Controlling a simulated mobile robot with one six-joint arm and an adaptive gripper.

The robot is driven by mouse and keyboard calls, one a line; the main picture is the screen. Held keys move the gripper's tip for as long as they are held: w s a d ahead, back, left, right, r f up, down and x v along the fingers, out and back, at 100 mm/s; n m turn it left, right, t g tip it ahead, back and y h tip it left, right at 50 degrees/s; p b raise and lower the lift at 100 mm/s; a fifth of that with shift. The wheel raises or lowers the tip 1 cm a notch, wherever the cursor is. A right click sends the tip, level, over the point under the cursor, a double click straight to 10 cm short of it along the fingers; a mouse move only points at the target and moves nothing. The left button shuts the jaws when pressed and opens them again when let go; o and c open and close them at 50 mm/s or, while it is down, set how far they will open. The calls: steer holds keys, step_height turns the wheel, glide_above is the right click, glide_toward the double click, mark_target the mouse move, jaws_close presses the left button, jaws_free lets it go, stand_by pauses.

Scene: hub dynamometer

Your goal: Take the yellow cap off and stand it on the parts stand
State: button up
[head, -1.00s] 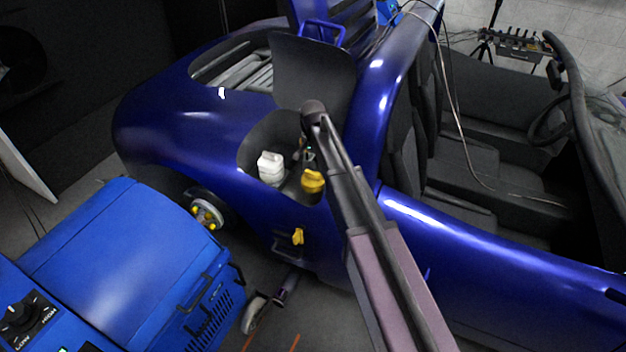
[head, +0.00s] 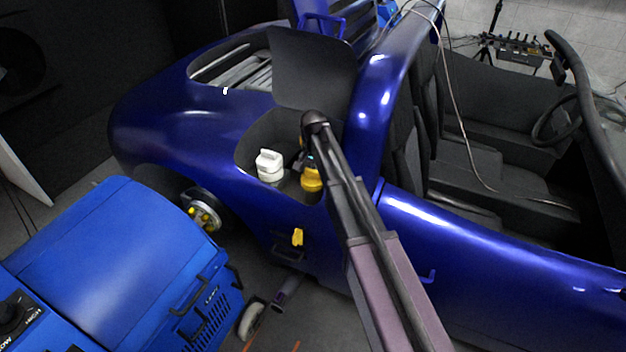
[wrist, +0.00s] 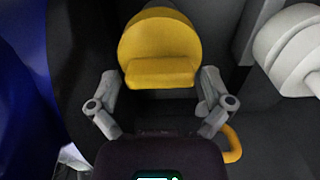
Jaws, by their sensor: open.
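The yellow cap (head: 311,181) is in the dark open bay in the side of the blue car. In the wrist view the cap (wrist: 160,48) is rounded, with a flat lower front face. My gripper (wrist: 160,88) is open, its two fingers spread to either side of the cap's lower part. I cannot tell whether they touch it. In the head view my arm hides most of the gripper. I cannot pick out the parts stand.
A white container (head: 269,167) stands left of the cap in the bay; white rounded parts (wrist: 292,50) show at right in the wrist view. A raised dark lid (head: 312,68) is behind. A blue machine (head: 115,255) fills the lower left. A yellow piece (head: 297,237) sits lower on the car.

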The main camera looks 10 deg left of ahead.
mark_target(313, 170)
stand_by(0.4)
steer(key=c, duration=0.9)
steer(key=shift+c, duration=0.2)
steer(key=shift+r, duration=0.2)
step_height(313, 170, up, 10)
steer(key=p, duration=1)
steer(key=shift+f, duration=0.2)
